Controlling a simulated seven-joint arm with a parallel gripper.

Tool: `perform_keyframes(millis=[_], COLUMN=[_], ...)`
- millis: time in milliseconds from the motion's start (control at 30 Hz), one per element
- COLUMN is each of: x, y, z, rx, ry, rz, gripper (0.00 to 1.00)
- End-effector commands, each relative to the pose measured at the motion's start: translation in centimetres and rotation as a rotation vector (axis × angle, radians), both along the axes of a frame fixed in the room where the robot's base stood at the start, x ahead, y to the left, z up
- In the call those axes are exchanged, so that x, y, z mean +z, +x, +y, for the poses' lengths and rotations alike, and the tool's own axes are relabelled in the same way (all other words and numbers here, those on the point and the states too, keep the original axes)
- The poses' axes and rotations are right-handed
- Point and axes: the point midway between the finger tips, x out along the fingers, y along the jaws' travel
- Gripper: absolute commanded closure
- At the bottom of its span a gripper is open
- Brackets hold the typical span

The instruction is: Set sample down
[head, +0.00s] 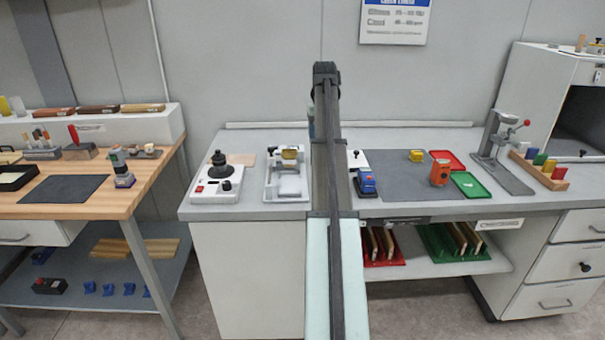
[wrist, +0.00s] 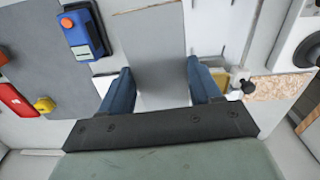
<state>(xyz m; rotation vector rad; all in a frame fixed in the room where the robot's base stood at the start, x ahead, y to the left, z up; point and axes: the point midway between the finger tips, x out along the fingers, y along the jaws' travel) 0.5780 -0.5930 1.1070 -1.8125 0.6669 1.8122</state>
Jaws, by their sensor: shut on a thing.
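My gripper (wrist: 160,66) has two blue fingers and is shut on a flat grey panel, the sample (wrist: 152,38). The panel extends away from the fingers toward the top of the wrist view. I cannot tell whether its lower side touches the bench. In the head view my arm covers the panel and nearly all of the gripper. The white coater frame with a brass-coloured roller (head: 290,154) stands just left of my arm. A blue device with an orange button (wrist: 83,32) lies left of the panel in the wrist view, and right of my arm in the head view (head: 367,182).
A white unit with a black top (head: 217,186) stands at the bench's left. Right of my arm are a dark mat (head: 400,190), a yellow block (head: 416,155), an orange device (head: 440,172), red (head: 452,157) and green (head: 470,184) trays, and a grey press stand (head: 495,140).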

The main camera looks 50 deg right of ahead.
Motion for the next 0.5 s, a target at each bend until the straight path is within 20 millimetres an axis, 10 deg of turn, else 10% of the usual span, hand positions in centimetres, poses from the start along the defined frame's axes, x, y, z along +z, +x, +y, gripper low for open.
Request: perform_keyframes(millis=[300,500], x=[-4.1,-5.9], y=[6.5,7.9], z=[6.8,7.8], rx=[0.115,0.044], ry=[0.001,0.0], rz=[0.002,0.0], gripper=[0.69,0.69])
